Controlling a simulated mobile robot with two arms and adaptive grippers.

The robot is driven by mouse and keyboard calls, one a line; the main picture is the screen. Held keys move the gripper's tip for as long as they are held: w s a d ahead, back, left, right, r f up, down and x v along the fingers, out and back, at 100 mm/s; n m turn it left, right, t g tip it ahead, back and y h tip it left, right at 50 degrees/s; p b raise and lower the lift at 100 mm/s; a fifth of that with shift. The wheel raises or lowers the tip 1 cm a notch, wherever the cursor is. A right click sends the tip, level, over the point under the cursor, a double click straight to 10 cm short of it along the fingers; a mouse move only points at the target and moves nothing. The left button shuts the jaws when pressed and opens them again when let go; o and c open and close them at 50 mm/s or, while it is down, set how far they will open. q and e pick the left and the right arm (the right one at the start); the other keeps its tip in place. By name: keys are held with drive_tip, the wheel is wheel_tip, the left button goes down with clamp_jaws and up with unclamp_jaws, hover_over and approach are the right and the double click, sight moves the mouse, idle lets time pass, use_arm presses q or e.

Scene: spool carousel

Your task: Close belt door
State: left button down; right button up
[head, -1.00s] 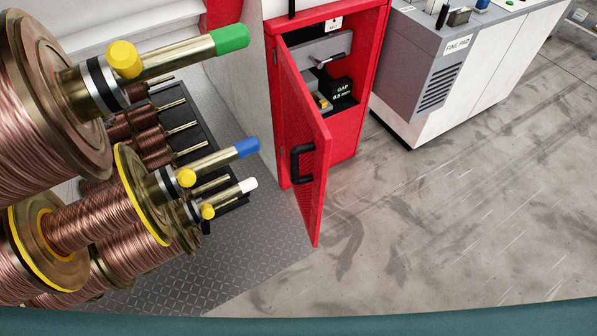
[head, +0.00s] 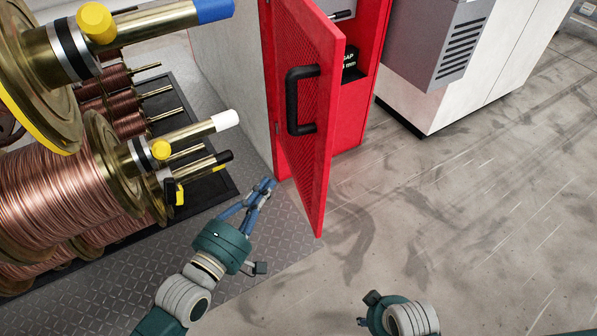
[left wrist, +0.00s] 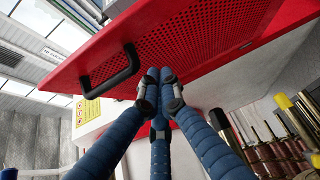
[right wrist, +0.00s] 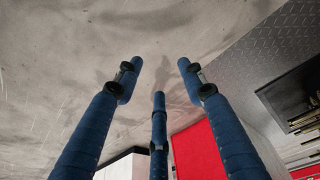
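The red door (head: 308,150) with a perforated panel stands open, swung outward from the red cabinet (head: 352,128). Its black handle (head: 292,100) is on the face turned toward the spools. My left gripper (head: 268,188) is low and left of the door, below the handle, with its fingertips together and nothing between them. In the left wrist view its fingertips (left wrist: 160,76) show in front of the door (left wrist: 205,55), to the right of the handle (left wrist: 110,72). My right gripper's fingers (right wrist: 159,75) are spread and empty over the floor; the cabinet's red shows beyond them.
Copper wire spools (head: 60,190) on brass shafts stick out at the left, close to my left arm. A grey-and-white machine (head: 450,70) stands right of the cabinet. The concrete floor (head: 460,210) in front and to the right is clear.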

use_arm(q)
drive_tip(key=b, duration=0.1)
approach(313, 141)
drive_tip(key=w+a, duration=0.1)
drive_tip(key=w, duration=0.3)
drive_tip(key=shift+w+d+b, duration=0.2)
drive_tip(key=shift+d+b, duration=0.25)
drive_tip(key=shift+d, duration=1.25)
use_arm(e)
drive_tip(key=w+v, duration=0.1)
drive_tip(key=v, duration=0.6)
drive_tip(key=shift+w+r+t, duration=0.25)
drive_tip(key=shift+r+t, duration=0.05)
drive_tip(key=shift+r, duration=0.2)
drive_tip(key=shift+d, duration=0.1)
